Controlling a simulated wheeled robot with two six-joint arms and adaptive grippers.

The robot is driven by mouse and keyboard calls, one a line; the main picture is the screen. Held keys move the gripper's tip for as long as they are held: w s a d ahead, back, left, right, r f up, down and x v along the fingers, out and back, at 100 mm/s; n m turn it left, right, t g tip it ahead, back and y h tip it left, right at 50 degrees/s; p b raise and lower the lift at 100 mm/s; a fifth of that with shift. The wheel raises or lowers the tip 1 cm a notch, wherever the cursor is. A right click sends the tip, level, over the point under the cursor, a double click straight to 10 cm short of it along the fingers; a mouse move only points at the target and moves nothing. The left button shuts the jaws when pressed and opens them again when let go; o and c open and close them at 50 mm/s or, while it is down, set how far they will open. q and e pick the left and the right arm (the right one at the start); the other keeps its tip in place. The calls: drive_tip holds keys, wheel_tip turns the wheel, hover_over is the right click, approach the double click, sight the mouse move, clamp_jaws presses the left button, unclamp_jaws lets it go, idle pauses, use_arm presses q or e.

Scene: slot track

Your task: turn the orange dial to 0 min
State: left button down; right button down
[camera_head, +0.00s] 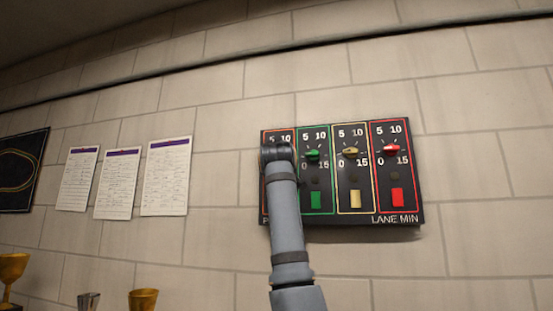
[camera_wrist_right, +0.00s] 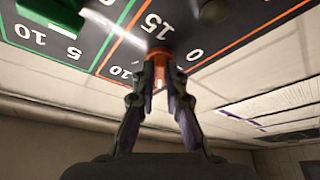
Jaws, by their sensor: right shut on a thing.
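The orange dial (camera_wrist_right: 160,52) shows in the right wrist view, between its 15 and 0 marks on the black panel (camera_head: 345,220). My right gripper (camera_wrist_right: 161,68) is shut on the orange dial, with a finger on each side of it. In the head view my right arm covers the dial at the panel's left end, and only part of the orange frame (camera_head: 267,133) shows. My left gripper is in neither view.
To the right on the panel are the green dial (camera_head: 312,155), the yellow dial (camera_head: 351,153) and the red dial (camera_head: 390,148), close together. Paper sheets (camera_head: 167,176) hang on the wall to the left. Gold cups (camera_head: 143,300) stand at the lower left.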

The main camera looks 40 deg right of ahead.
drive_tip(key=shift+s+d+r+n+g+y+p, duration=0.2)
drive_tip(key=shift+n+y, duration=0.45)
drive_tip(key=shift+n, duration=1.2)
drive_tip(key=shift+w+a+r+n+g+y+p, duration=0.25)
drive_tip(key=shift+n+y, duration=0.45)
drive_tip(key=shift+n, duration=1.2)
drive_tip(key=shift+s+d+f+n+g+y+p, duration=0.1)
drive_tip(key=shift+s+d+n+g+y+p, duration=0.4)
drive_tip(key=shift+n, duration=1.35)
drive_tip(key=shift+w+a+b, duration=0.3)
drive_tip(key=shift+w+a, duration=0.05)
drive_tip(key=c, duration=1.4)
unclamp_jaws()
drive_tip(key=v, duration=1.2)
drive_tip(key=shift+d+f, duration=0.1)
